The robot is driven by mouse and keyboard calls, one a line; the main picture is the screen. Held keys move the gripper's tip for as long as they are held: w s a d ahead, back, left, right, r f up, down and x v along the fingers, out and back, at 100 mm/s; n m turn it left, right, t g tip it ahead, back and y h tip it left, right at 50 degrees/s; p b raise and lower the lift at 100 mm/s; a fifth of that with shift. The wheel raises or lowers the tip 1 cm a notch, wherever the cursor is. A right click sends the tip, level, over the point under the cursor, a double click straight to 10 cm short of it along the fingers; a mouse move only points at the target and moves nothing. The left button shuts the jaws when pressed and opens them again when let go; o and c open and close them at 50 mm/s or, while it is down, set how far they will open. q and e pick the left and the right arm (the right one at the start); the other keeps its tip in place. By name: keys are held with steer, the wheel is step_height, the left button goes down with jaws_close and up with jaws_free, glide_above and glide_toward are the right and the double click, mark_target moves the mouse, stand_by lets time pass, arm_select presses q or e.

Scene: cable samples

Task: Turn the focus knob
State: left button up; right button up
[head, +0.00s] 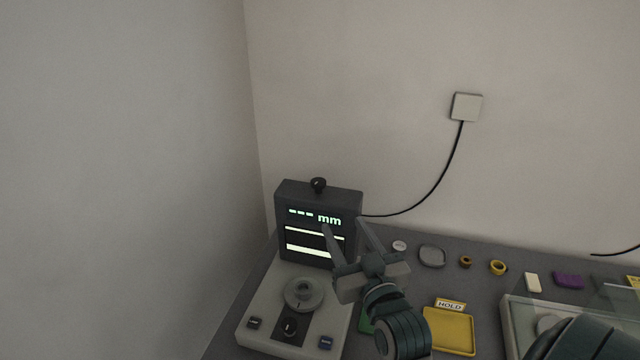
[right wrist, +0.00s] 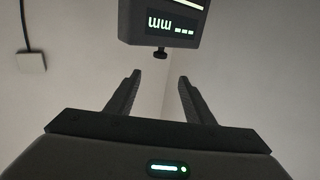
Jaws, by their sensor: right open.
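A measuring device with a dark upright display (head: 319,222) stands at the left end of the bench; its screen shows dashes and "mm". A small black knob (head: 318,185) sits on top of the display. It also shows in the right wrist view (right wrist: 160,53), where the display appears upside down. A second black knob (head: 290,326) is on the front of the pale base; I cannot read which one is the focus knob. My right gripper (head: 345,226) is open and empty, in front of the display. In the right wrist view its fingers (right wrist: 159,78) point toward the top knob, apart from it.
A round grey stage (head: 303,294) and small buttons are on the device's base. To the right lie a yellow "HOLD" tray (head: 450,332), a grey dish (head: 432,256), rings and a purple piece (head: 569,280). A black cable runs to a wall box (head: 466,107).

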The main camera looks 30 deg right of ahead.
steer(key=shift+w, duration=0.15)
steer(key=p, duration=0.4)
glide_toward(321, 186)
steer(key=x, duration=1)
steer(key=shift+c, duration=0.2)
steer(key=c, duration=1)
